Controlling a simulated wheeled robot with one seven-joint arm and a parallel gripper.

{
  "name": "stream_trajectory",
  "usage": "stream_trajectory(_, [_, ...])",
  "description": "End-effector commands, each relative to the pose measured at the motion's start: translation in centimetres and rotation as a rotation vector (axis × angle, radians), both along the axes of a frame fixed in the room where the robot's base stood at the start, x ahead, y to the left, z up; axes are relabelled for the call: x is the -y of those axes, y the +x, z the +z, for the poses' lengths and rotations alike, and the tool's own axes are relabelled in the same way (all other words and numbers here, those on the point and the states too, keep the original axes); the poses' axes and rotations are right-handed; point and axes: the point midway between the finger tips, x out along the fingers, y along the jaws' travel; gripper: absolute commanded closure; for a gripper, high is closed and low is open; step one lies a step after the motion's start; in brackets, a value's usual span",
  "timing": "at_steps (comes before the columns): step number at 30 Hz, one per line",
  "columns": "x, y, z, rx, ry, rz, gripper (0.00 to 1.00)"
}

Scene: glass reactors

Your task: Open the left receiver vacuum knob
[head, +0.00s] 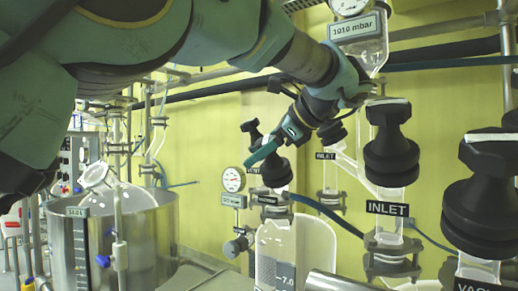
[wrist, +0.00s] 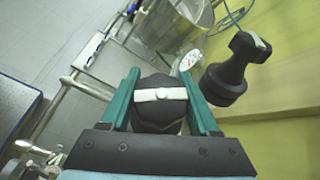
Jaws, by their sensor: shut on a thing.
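A black knob (head: 276,171) stands on the glass receiver (head: 285,245) in the lower middle of the head view; the small label under it is not readable. In the wrist view, my gripper (wrist: 160,68) has a green finger on each side of a black knob (wrist: 150,118) with a white bar across its top. The fingers are shut on this knob. In the head view, my gripper (head: 264,153) reaches down from the upper right onto the knob, and partly hides it.
Another black knob (wrist: 228,78) stands close to my right finger in the wrist view. Large black knobs, one above an INLET label (head: 388,209), stand at the right of the head view. A gauge (head: 233,179) and a steel vessel (head: 150,235) are to the left.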

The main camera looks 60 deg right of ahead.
Motion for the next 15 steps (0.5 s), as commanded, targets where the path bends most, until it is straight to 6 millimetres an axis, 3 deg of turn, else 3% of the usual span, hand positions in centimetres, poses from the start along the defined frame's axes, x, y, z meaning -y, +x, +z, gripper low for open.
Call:
stream_trajectory(5, [-0.03,0.11,0.08,0.003,-0.001,0.002,0.94])
stream_trajectory(6, [-0.03,0.1,0.07,0.003,-0.001,0.002,0.36])
stream_trajectory(13, [-0.02,0.06,0.03,0.002,0.0,0.002,0.1])
stream_trajectory(15, [-0.02,0.04,0.01,0.001,0.0,0.0,0.08])
